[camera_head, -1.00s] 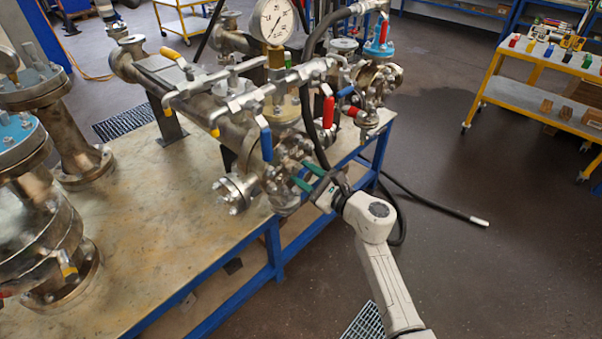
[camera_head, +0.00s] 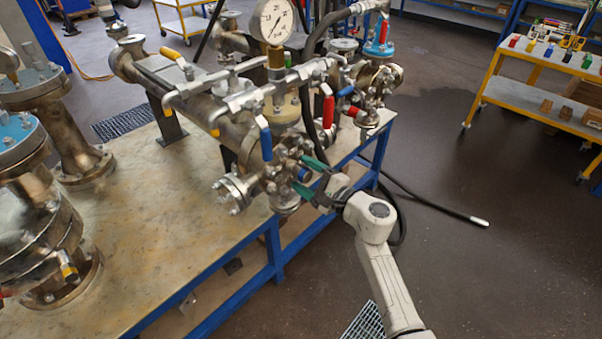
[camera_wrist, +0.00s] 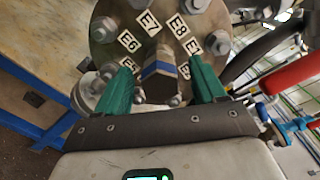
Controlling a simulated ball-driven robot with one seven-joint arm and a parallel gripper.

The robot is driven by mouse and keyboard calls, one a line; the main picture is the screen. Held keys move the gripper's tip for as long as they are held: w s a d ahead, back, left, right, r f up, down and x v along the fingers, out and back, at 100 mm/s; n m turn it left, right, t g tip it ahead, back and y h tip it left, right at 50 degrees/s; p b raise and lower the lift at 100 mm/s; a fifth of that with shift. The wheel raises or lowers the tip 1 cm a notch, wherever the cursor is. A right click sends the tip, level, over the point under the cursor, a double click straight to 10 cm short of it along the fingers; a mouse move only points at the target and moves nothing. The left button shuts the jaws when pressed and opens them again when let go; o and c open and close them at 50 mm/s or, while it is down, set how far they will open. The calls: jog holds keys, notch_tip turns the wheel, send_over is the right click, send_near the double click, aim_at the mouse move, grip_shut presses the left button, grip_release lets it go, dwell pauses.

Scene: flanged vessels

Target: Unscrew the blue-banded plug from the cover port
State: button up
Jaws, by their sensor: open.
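The blue-banded plug (camera_wrist: 159,70) is a metal plug with a faceted end, standing out from the round cover (camera_wrist: 107,32) in the wrist view. In the head view its blue band (camera_head: 304,174) shows between my fingers. My gripper (camera_wrist: 162,63) has two green fingers, one on each side of the plug. A gap shows between each finger and the plug, so the gripper is open and holds nothing. In the head view my gripper (camera_head: 299,171) reaches the near end of the horizontal vessel (camera_head: 200,100) from the right. The plug's threads and port are hidden.
The cover carries several bolts and white tags such as E7 and E8. A blue valve handle (camera_head: 266,144), a red handle (camera_head: 328,112) and a black hose (camera_head: 312,60) are close to my gripper. The floor right of the workbench (camera_head: 150,240) is mostly clear.

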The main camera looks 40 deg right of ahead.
jog(key=s+b, duration=0.2)
jog(key=s, duration=0.8)
jog(key=shift+s+d, duration=0.15)
jog(key=shift+s, duration=0.25)
jog(key=shift+c, duration=0.3)
